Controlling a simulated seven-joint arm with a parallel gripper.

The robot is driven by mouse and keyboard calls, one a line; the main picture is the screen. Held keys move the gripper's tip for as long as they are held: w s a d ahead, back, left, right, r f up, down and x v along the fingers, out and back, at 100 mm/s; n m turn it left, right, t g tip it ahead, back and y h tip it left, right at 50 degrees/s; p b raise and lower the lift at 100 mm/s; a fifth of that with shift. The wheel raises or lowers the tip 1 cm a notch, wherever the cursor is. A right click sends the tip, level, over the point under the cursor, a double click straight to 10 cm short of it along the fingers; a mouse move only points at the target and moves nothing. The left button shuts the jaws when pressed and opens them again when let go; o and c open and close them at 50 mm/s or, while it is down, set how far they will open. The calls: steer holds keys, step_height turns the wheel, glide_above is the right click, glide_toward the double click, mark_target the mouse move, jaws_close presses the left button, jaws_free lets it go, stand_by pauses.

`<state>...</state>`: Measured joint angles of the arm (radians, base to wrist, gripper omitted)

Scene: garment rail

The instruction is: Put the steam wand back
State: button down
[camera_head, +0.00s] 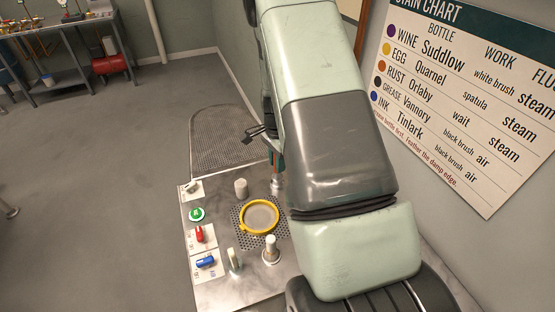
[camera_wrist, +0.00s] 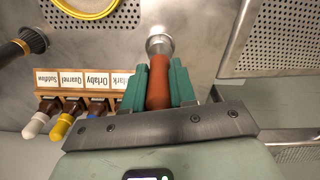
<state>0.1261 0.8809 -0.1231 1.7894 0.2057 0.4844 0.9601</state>
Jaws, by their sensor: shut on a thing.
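My gripper (camera_wrist: 158,88) has its teal fingers shut around a brown-orange handle, which looks like that of the steam wand (camera_wrist: 159,75). A round metal end (camera_wrist: 160,44) sticks out beyond the fingers, over the steel worktop. I cannot tell whether it touches the worktop or a holder. In the head view my gripper (camera_head: 275,158) is partly hidden behind my arm, above the back of the worktop (camera_head: 235,290). A metal piece (camera_head: 275,186) shows below it. I cannot make out the wand's resting place.
A brush (camera_wrist: 22,44) is further left. Perforated metal (camera_wrist: 275,40) lies right. Red (camera_head: 199,233) and blue (camera_head: 205,262) items lie in front.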

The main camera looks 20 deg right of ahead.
steer(key=shift+f, duration=0.25)
stand_by(0.4)
steer(key=shift+f, duration=0.45)
steer(key=shift+f, duration=0.25)
stand_by(0.4)
steer(key=c, duration=0.5)
jaws_free()
stand_by(0.4)
steer(key=shift+r, duration=3.75)
